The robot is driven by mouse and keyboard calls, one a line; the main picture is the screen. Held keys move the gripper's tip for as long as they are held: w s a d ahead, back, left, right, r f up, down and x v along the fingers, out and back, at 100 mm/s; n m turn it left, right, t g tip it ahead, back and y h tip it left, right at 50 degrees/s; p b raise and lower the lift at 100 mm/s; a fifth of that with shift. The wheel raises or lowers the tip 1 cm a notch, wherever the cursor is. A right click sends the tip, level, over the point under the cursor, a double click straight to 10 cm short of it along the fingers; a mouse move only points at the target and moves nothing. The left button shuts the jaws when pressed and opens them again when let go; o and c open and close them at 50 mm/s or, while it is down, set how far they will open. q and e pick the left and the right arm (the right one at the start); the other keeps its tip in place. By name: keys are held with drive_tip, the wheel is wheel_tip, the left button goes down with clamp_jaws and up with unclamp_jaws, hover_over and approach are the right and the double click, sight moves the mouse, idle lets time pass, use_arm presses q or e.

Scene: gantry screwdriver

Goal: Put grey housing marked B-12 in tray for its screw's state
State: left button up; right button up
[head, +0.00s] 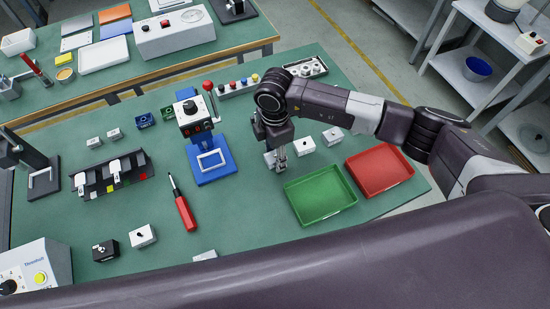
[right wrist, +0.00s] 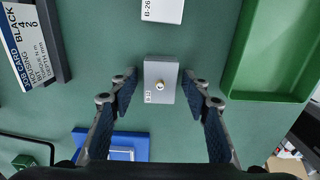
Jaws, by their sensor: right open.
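My right gripper (head: 280,165) is open above the green bench, just left of the green tray. In the right wrist view its two fingers (right wrist: 160,82) stand on either side of a grey housing (right wrist: 160,70), apart from it. A brass-coloured screw head shows on the housing; its seating is hard to tell. In the head view the gripper partly covers this housing (head: 269,160). The green tray (head: 321,218) and the red tray (head: 380,170) look empty. My left gripper is not in view.
A white housing marked B-26 (right wrist: 162,10) lies just beyond; more white housings (head: 304,146) stand behind the trays. A blue-based screwdriver stand (head: 212,170) is left of the gripper, with a red-handled screwdriver (head: 185,213) nearby. A card stand (right wrist: 30,45) is close on the left.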

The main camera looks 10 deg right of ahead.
sight(275, 156)
drive_tip(key=shift+c, duration=0.4)
clamp_jaws()
drive_tip(key=shift+r+p, duration=2.45)
drive_tip(key=shift+r, duration=0.65)
